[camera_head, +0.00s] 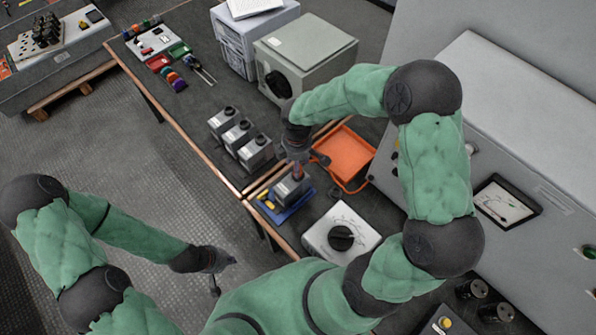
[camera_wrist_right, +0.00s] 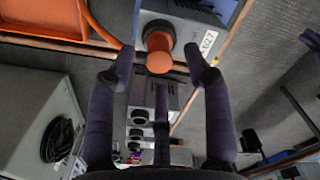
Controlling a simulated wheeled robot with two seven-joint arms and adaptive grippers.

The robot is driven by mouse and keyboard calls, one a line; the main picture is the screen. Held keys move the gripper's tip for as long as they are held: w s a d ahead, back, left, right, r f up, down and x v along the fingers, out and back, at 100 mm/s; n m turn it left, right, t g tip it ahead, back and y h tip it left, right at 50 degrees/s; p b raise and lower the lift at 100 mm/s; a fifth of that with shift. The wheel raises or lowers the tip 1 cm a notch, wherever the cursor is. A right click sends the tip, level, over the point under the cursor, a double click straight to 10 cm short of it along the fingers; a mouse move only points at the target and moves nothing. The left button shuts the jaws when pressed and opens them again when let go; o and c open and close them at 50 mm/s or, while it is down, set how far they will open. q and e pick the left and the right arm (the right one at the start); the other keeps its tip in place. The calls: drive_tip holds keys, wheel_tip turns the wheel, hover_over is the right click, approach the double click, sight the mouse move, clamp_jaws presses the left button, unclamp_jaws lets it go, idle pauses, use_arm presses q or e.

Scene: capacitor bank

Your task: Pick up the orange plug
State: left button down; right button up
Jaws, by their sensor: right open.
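The orange plug (camera_wrist_right: 159,52) stands out from a dark collar on a grey capacitor box (camera_wrist_right: 181,14). In the head view the plug (camera_head: 297,171) shows as a small orange bit on top of the box (camera_head: 289,190), which sits on a blue tray (camera_head: 291,213). My right gripper (camera_wrist_right: 160,77) is open, its fingers spread to both sides of the plug and apart from it. In the head view this gripper (camera_head: 297,147) is just above the plug and partly hides it. My left gripper (camera_head: 222,275) is open and empty, over the floor at lower left.
Several grey capacitor boxes (camera_head: 238,135) stand in a row left of my right gripper. An orange tray (camera_head: 346,153) with a cable lies to the right. A dial box (camera_head: 341,234) stands in front. A large grey-green box (camera_head: 306,56) stands behind, and a panel cabinet (camera_head: 505,150) at right.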

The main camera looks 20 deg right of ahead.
wheel_tip(320, 180, down, 3)
drive_tip(key=shift+f+b, duration=0.1)
drive_tip(key=shift+b, duration=0.2)
drive_tip(key=shift+s, duration=0.1)
clamp_jaws()
